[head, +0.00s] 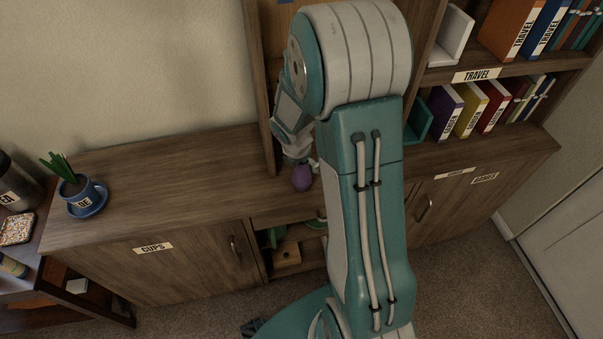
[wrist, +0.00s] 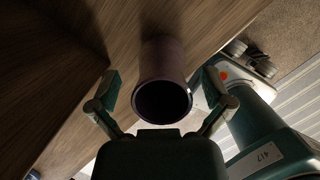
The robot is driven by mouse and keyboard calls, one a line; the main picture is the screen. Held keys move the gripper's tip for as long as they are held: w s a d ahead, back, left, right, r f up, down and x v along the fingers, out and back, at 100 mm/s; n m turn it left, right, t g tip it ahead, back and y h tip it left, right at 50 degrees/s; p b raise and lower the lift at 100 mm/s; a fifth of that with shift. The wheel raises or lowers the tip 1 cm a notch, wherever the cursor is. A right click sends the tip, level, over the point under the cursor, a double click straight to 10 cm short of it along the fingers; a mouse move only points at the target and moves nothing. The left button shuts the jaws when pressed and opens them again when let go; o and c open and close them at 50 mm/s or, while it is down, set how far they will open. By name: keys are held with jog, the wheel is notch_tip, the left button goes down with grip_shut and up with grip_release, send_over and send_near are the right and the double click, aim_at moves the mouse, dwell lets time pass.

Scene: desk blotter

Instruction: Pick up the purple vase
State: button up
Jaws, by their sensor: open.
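The purple vase (head: 302,177) stands on the wooden cabinet top, just left of my arm in the head view. In the wrist view the vase (wrist: 163,75) shows its dark round mouth toward the camera and lies between my two fingers. My gripper (wrist: 160,88) is open, with one finger on each side of the vase and gaps visible to both. In the head view my gripper (head: 300,162) is at the vase and partly hidden by my arm. Contact cannot be made out there.
A blue cup with a plant (head: 82,193) stands on a saucer at the cabinet's left end. Shelves with books (head: 470,110) rise at the right. A vertical shelf side (head: 262,100) stands close left of my gripper. The cabinet top (head: 170,185) between is clear.

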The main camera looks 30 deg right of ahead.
grip_shut()
jog(key=shift+r, duration=0.1)
